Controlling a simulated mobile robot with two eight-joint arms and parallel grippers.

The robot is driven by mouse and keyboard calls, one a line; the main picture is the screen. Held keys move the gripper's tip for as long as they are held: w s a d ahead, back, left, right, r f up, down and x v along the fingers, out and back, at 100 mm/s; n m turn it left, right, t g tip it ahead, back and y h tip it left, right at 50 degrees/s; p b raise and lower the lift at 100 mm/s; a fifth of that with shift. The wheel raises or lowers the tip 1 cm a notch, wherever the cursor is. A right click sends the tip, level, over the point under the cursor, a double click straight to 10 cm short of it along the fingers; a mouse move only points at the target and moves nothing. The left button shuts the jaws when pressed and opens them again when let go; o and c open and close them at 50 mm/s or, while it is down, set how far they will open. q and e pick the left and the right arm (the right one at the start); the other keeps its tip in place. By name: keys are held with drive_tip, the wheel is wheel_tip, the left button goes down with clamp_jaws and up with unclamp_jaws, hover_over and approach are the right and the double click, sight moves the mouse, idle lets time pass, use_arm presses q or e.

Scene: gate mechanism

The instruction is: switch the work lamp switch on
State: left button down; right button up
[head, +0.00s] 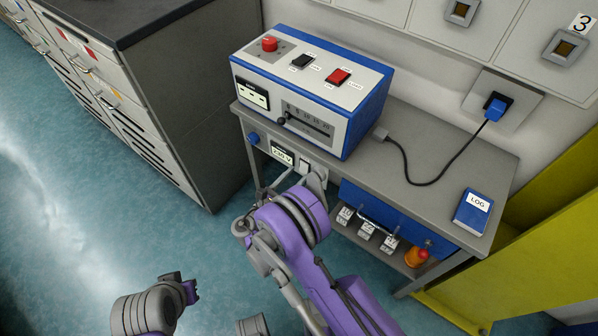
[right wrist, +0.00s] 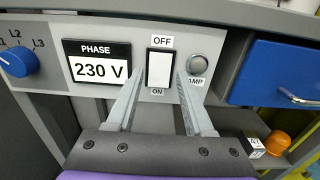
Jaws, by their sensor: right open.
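The work lamp switch is a white rocker (right wrist: 160,70) in a black frame on a grey panel, with OFF above it and ON below, in the right wrist view. Which side is pressed in I cannot tell. A round grey lamp (right wrist: 197,64) to its right looks unlit; its label, partly hidden, reads "AMP". My right gripper (right wrist: 160,78) is open and empty, its two fingers on either side of the switch's lower part. Contact cannot be told. In the head view my right gripper (head: 313,177) is at the bench's front panel and partly covers it. My left gripper is not identifiable.
A "230 V" phase display (right wrist: 98,70) and a blue knob (right wrist: 14,62) are left of the switch. A blue drawer (right wrist: 275,72) is to its right. A power supply box (head: 315,90) and a LOG book (head: 472,212) lie on the bench (head: 425,165).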

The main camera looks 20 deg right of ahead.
sight(304, 168)
drive_tip(key=shift+x, duration=1.2)
